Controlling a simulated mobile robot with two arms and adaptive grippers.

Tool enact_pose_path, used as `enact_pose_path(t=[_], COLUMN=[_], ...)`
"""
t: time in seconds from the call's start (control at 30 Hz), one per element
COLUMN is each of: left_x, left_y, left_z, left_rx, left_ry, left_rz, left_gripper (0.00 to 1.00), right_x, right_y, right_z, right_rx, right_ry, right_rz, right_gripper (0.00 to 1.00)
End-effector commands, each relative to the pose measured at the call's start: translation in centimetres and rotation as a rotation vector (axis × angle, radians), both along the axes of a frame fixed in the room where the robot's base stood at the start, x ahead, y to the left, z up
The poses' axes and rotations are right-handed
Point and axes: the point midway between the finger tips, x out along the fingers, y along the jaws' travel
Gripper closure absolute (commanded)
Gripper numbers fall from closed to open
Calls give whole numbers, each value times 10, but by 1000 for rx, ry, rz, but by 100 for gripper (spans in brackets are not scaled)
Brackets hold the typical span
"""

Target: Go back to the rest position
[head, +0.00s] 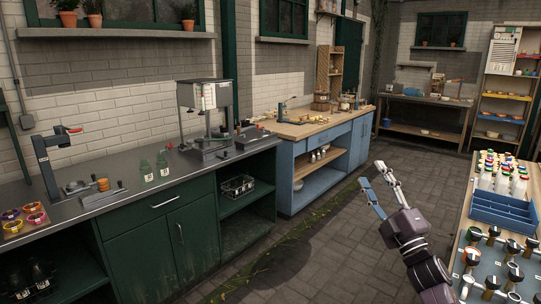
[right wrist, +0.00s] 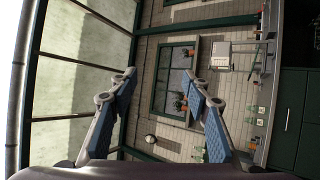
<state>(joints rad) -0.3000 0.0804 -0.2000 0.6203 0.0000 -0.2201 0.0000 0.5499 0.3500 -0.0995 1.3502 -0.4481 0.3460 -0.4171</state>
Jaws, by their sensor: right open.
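My right gripper (head: 378,188) is in the head view, right of centre, raised over the paved floor (head: 330,258). Its two blue-padded fingers are spread apart with nothing between them. The same open fingers show in the right wrist view (right wrist: 162,88), with a wall, a window and the green counter in the background beyond them. The gripper touches nothing that I can see. My left gripper is not in either view.
A green counter (head: 165,237) with a metal top runs along the left wall. A blue cabinet (head: 297,172) with a wooden top stands beyond it. A table with a blue crate (head: 503,212), bottles and several dark-handled items is close on the right. The floor between is clear.

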Motion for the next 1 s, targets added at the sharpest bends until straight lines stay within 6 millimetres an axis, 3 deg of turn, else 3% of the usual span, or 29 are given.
enact_pose_path(t=[0.1,0.2,0.3,0.47,0.63,0.77,0.87,1.0], left_x=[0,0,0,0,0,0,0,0], left_y=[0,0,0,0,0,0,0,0], left_z=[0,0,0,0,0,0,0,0], left_rx=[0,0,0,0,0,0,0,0], left_ry=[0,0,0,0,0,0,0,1], left_rz=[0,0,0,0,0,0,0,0], left_gripper=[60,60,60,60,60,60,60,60], right_x=[24,37,44,31,-1,-40,-77,-141], right_y=[-44,-69,-82,-76,-68,-60,-54,-42], right_z=[-29,-63,-104,-215,-330,-417,-481,-564], right_rx=[351,629,893,934,954,967,974,980], right_ry=[198,353,503,660,821,949,1046,1183], right_rz=[-13,-17,-22,-91,-170,-235,-284,-355], right_gripper=[56,56,56,56,56,56,56,56])
